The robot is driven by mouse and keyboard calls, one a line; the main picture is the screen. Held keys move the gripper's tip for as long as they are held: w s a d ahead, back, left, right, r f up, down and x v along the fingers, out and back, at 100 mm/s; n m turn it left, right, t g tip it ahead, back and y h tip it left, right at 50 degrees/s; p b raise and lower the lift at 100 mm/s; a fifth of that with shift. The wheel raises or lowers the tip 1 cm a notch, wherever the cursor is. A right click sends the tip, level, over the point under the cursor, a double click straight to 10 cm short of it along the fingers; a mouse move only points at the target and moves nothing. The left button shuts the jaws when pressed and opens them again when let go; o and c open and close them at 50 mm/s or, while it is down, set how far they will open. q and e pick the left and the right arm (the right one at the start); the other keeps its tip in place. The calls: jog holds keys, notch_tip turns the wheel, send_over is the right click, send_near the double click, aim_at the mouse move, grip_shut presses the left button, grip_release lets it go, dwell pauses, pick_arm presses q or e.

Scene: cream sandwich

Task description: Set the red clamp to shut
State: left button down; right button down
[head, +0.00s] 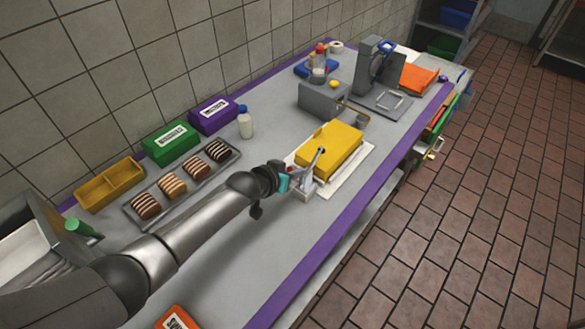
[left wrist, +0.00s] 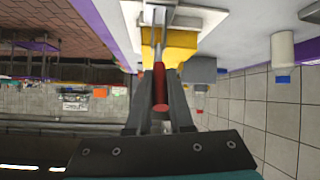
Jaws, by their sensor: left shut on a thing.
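The red clamp shows in the left wrist view as a red handle (left wrist: 159,84) on a grey metal arm. My left gripper (left wrist: 160,108) is shut on this handle, one dark finger on each side. In the head view my left gripper (head: 289,172) is at the near left end of a yellow block (head: 330,143), by the clamp's grey metal arm (head: 313,164). The yellow block lies on a white board (head: 361,158). The gripper hides most of the handle in the head view. My right gripper is not in view.
A tray (head: 235,154) of striped sandwiches lies left of the clamp. Green (head: 170,143) and purple (head: 213,115) boxes, a yellow bin (head: 109,185) and a small bottle (head: 244,124) stand by the wall. A grey machine (head: 323,101) is behind.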

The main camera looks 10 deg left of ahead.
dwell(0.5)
pick_arm(q)
jog(key=c, duration=0.8)
grip_release()
jog(key=shift+r, duration=0.1)
jog(key=shift+s+a+r+p, duration=0.15)
jog(key=shift+s+r+p, duration=0.15)
jog(key=shift+s, duration=0.05)
jog(key=p+v, duration=0.2)
jog(key=v, duration=1.2)
jog(key=shift+r, duration=0.2)
jog(key=shift+w, duration=0.1)
jog(key=shift+c, duration=0.2)
